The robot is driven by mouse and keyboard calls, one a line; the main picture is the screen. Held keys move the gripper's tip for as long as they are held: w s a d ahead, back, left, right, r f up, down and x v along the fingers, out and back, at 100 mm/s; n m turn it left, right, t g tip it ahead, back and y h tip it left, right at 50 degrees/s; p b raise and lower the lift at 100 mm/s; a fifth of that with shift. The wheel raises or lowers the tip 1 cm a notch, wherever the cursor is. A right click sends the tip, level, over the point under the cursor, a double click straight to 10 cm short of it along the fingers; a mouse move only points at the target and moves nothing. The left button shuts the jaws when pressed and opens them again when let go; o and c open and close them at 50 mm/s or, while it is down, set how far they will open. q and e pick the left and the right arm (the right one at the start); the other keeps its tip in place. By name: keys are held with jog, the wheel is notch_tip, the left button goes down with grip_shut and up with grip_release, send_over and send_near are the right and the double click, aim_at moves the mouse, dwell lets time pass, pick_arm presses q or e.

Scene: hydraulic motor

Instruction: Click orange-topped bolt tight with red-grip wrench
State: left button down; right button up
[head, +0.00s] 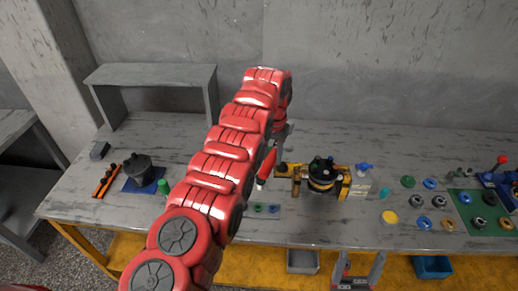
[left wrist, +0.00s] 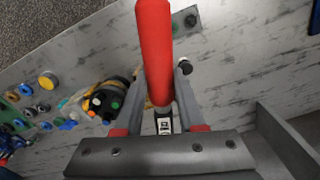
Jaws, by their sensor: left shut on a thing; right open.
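The red-grip wrench (left wrist: 155,45) is held between the fingers of my left gripper (left wrist: 163,95) in the left wrist view. Its red handle also shows in the head view (head: 267,165), beside my red left arm and left of the motor. The hydraulic motor (head: 322,176) sits in a yellow holder, with a black top bearing several bolts. In the left wrist view, the orange-topped bolt (left wrist: 97,102) is on the motor near a green-topped one. The wrench is apart from the bolt. My right gripper (head: 358,270) is open and empty at the table's front edge.
A black part on a blue mat (head: 140,186) and an orange-black tool (head: 106,181) lie at the left. Several rings and a green mat (head: 480,225) are at the right. A grey shelf (head: 150,75) stands behind. My left arm hides part of the table.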

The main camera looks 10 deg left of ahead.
pick_arm(q)
jog(key=s+d+f+m+p, duration=0.1)
jog(key=s+d+p, duration=0.25)
jog(key=d, duration=0.35)
jog(key=s+d+f+m+p, duration=0.15)
jog(key=s+d, duration=0.25)
jog(key=d, duration=0.4)
jog(key=shift+w+a+f+b, duration=0.15)
jog(key=shift+w+f, duration=0.05)
jog(key=shift+f, duration=0.85)
jog(key=shift+w+a+f+b, duration=0.15)
jog(key=shift+f, duration=0.85)
jog(key=shift+s, duration=0.1)
jog(key=shift+a+f+p, duration=0.1)
jog(key=shift+f+p, duration=0.1)
jog(key=shift+p, duration=0.15)
jog(key=shift+b, duration=0.4)
jog(key=shift+s+f+b, duration=0.25)
jog(key=shift+f+b, duration=0.45)
jog(key=shift+f, duration=0.35)
